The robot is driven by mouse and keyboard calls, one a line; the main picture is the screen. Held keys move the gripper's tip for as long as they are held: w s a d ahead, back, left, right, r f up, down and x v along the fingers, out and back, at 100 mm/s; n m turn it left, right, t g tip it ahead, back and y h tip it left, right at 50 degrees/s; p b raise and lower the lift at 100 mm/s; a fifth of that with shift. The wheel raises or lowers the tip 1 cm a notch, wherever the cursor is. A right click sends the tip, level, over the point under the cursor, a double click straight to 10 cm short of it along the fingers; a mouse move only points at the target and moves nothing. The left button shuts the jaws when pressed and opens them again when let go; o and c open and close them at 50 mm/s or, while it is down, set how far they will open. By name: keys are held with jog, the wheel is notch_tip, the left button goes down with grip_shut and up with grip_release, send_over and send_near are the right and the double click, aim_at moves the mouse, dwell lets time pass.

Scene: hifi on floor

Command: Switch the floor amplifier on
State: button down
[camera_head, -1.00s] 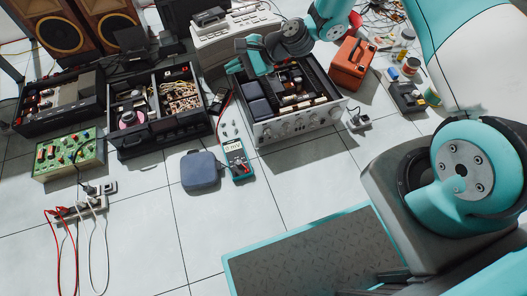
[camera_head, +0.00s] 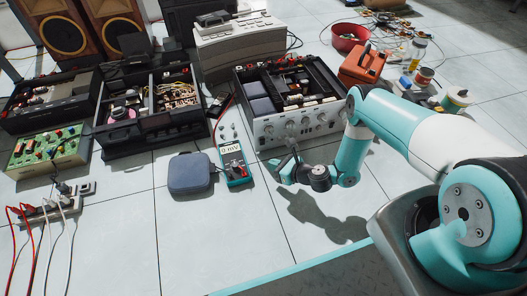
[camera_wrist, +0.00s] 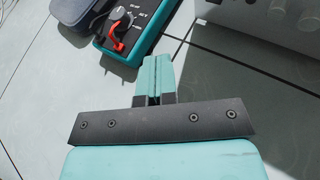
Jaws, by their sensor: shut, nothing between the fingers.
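The amplifier (camera_head: 302,124) stands on the tiled floor at centre, its top open and its silver front with several knobs facing me. Its inner boards and dark parts show from above. Whether its switch is on cannot be told. My gripper (camera_head: 281,172) is low in front of the amplifier's front panel, apart from it, just right of the multimeter. In the wrist view my gripper's teal fingers (camera_wrist: 154,66) are shut together with nothing between them. The amplifier's front panel (camera_wrist: 262,18) shows in part at the upper right there, with blurred knobs.
A teal multimeter (camera_head: 235,164) and a blue-grey case (camera_head: 191,174) lie left of my gripper. Another open black unit (camera_head: 155,130) stands further left. An orange toolbox (camera_head: 364,64) is behind right. Bare floor lies in front.

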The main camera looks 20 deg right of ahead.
aim_at(262, 142)
jog(key=shift+s+d+f+m, duration=0.1)
jog(key=shift+s+f+m, duration=0.15)
jog(key=shift+f, duration=0.3)
jog(key=shift+s+d+f+m, duration=0.15)
jog(key=shift+s+f, duration=0.2)
jog(key=shift+f, duration=0.2)
jog(key=shift+w+a, duration=0.1)
jog(key=shift+w, duration=0.05)
jog(key=w+b, duration=0.1)
jog(key=w, duration=0.1)
jog(key=w+b, duration=0.2)
jog(key=w, duration=0.1)
jog(key=w+b, duration=0.1)
jog(key=w, duration=0.1)
jog(key=shift+w+r+b, duration=0.3)
jog(key=shift+r+b, duration=0.05)
jog(key=shift+r, duration=0.05)
jog(key=shift+w+r, duration=0.2)
jog(key=shift+w, duration=0.25)
jog(key=shift+w+b, duration=0.1)
jog(key=shift+b, duration=0.2)
dwell(0.4)
jog(key=shift+w, duration=0.3)
